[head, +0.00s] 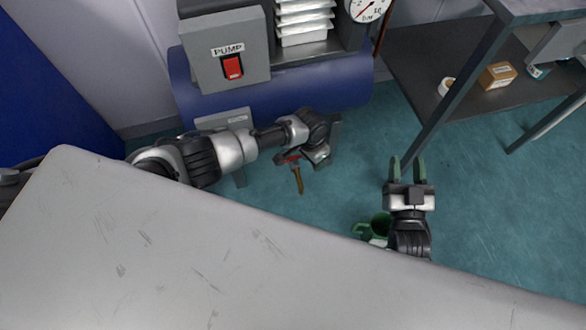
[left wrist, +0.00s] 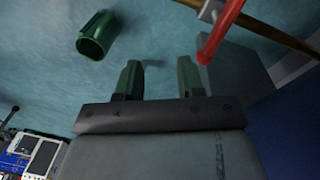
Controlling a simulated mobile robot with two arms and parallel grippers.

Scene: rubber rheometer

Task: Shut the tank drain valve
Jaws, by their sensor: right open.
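The drain valve's red lever (head: 287,160) shows in the head view below the blue tank (head: 330,90), with a brass pipe (head: 299,183) under it. My left gripper (head: 322,156) is just right of the lever, partly hidden by its own wrist. In the left wrist view the red lever (left wrist: 220,32) is beyond and to the right of my two green fingers (left wrist: 158,70). These fingers are apart with nothing between them, and the lever is outside them. The brass pipe (left wrist: 265,33) runs beside it. My right gripper (head: 407,166) is open and empty, low at the right.
A green mug (head: 380,224) is near my right gripper and also shows in the left wrist view (left wrist: 92,46). A grey PUMP box (head: 225,55) sits at the tank. A dark shelf (head: 450,75) stands at the right. The teal floor between has free room.

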